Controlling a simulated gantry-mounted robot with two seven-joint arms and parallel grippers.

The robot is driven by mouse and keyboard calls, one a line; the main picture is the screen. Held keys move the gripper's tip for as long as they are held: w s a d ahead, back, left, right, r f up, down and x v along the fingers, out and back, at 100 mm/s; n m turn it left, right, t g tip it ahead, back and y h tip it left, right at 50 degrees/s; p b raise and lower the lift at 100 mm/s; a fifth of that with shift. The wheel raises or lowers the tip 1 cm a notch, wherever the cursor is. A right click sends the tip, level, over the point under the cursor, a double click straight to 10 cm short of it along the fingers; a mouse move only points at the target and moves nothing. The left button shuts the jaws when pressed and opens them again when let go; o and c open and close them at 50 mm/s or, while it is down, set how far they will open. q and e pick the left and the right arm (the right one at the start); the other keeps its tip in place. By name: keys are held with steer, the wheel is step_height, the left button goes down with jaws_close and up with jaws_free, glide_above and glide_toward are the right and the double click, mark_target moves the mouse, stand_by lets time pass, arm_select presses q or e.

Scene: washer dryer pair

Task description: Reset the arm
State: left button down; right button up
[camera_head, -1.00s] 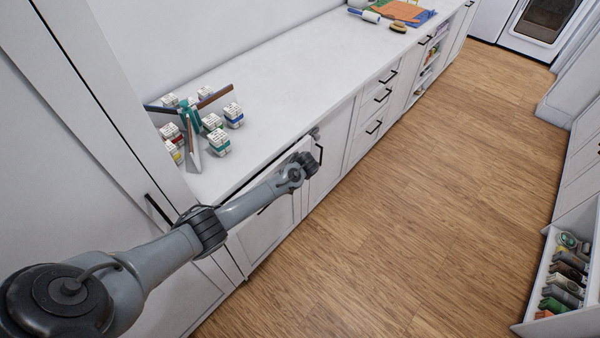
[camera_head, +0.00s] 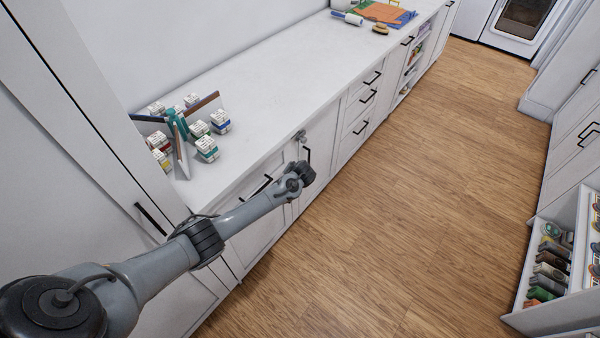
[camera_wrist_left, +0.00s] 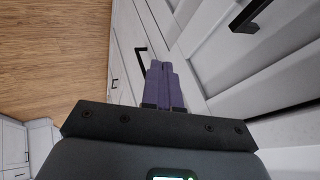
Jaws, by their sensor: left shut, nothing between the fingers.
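My left arm (camera_head: 240,213) reaches in from the left in the head view, in front of the lower cabinets. In the left wrist view my left gripper (camera_wrist_left: 161,67) has its purple fingers shut together with nothing between them. They are beside the white cabinet fronts (camera_wrist_left: 215,45), and I cannot tell whether they touch. A drawer front (camera_head: 243,190) with a black handle sits beside my arm, seemingly flush under the counter. The right gripper is in neither view.
A white counter (camera_head: 260,88) holds several small boxes around a teal-centred rack (camera_head: 178,128) at the left. A mat and tools (camera_head: 385,14) lie at its far end. An open drawer (camera_head: 553,290) of packets juts out at the right. The wood floor (camera_head: 420,170) between is clear.

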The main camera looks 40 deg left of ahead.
arm_select(q)
steer(key=p+v, duration=0.2)
steer(key=v, duration=0.7)
steer(key=s+d+f+g+h, duration=0.1)
steer(key=s+d+f, duration=0.2)
steer(key=s+f, duration=0.45)
steer(key=s+d+f+g+h, duration=0.1)
steer(key=s+d+f, duration=0.3)
steer(key=s+f, duration=0.3)
steer(key=s+d+r+m+h, duration=0.1)
steer(key=s+d+r+h, duration=0.15)
steer(key=s+d, duration=0.45)
steer(key=s+d+r+m+h, duration=0.1)
steer(key=s+d+r, duration=0.3)
steer(key=s, duration=0.6)
step_height(320, 180, up, 40)
steer(key=d+m+t+p, duration=0.1)
steer(key=d+m+p, duration=0.1)
steer(key=p, duration=2.3)
steer(key=shift+s+d+h, duration=0.2)
steer(key=shift+d+h, duration=0.1)
steer(key=shift+h, duration=0.15)
